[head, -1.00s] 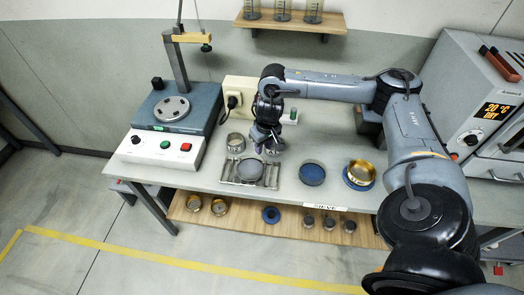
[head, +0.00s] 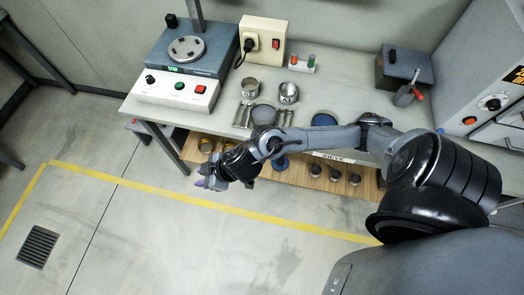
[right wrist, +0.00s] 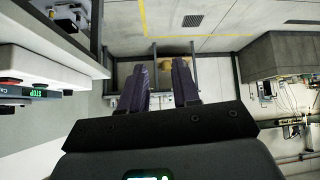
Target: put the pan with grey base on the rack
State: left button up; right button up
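The rack (head: 243,114) of short metal bars lies near the table's front edge. A round piece with a grey floor (head: 264,115), seemingly the grey-based pan, sits at the middle of the bars. Two steel cups (head: 250,87) (head: 288,93) stand behind it. A blue-floored round pan (head: 323,120) is to the right, partly behind my right arm. My right gripper (head: 206,183) is in front of the table, out over the floor side. In the right wrist view its two fingers (right wrist: 163,85) are apart with nothing seen between them. My left gripper is not in view.
A shaker with a control box (head: 178,92) stands at the table's left. The wooden shelf below (head: 300,172) holds brass pans (head: 206,145), a blue ring (head: 280,162) and dark weights (head: 334,175).

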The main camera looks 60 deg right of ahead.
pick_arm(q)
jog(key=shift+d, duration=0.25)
pick_arm(e)
jog(key=s+d+f+m+g+h, duration=0.1)
jog(key=s+d+g, duration=0.1)
jog(key=s, duration=0.6)
jog(key=s+d+f+m+g+h, duration=0.1)
jog(key=s+d+m+g+h, duration=0.1)
jog(key=s, duration=0.7)
jog(key=shift+d+f+g, duration=0.3)
jog(key=shift+d+f, duration=0.1)
jog(key=shift+d, duration=0.15)
jog(key=shift+s, duration=0.1)
